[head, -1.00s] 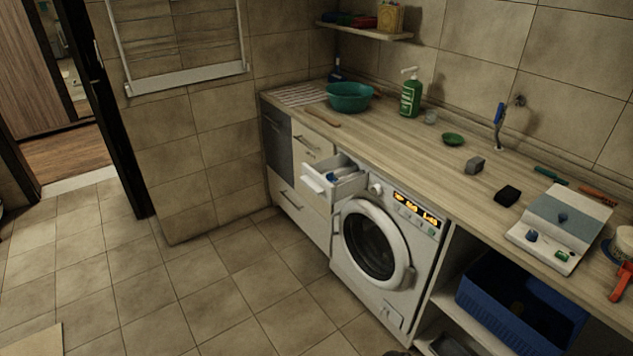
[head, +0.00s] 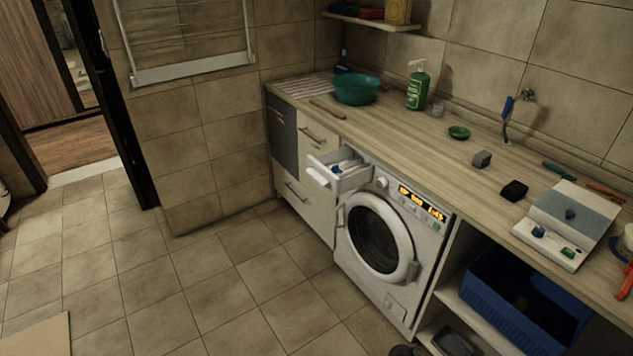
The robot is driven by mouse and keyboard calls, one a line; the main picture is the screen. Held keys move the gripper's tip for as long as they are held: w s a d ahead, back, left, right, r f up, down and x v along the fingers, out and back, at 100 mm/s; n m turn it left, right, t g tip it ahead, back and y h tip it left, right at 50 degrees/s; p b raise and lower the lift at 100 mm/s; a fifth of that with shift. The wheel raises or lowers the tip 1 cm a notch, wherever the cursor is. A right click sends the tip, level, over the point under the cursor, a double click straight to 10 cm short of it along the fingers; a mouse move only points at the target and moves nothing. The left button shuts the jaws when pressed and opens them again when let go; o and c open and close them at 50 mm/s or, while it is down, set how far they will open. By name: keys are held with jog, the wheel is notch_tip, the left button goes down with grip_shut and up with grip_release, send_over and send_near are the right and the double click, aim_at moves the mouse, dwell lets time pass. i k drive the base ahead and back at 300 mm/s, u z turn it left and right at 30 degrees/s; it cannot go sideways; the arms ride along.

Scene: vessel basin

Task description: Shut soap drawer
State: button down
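The soap drawer (head: 321,176) is pulled out at the top left of the white washing machine (head: 408,254), just under the counter edge. Its front stands well clear of the machine's face, and something white and blue shows inside it. The machine's round door (head: 375,240) looks shut, and its display is lit orange. My gripper is not in the head view.
The wooden counter (head: 400,142) holds a teal basin (head: 356,90), a green bottle (head: 417,86), a sponge-like grey block (head: 482,159) and a white-and-grey device (head: 563,222). A blue crate (head: 507,317) sits on the shelf right of the machine. The tiled floor in front is clear.

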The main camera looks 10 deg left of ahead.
aim_at(357, 170)
jog(key=i, duration=0.8)
jog(key=u, duration=4.9)
jog(key=i, duration=0.1)
jog(key=z, duration=2.7)
jog(key=k, duration=0.3)
jog(key=u, duration=0.95)
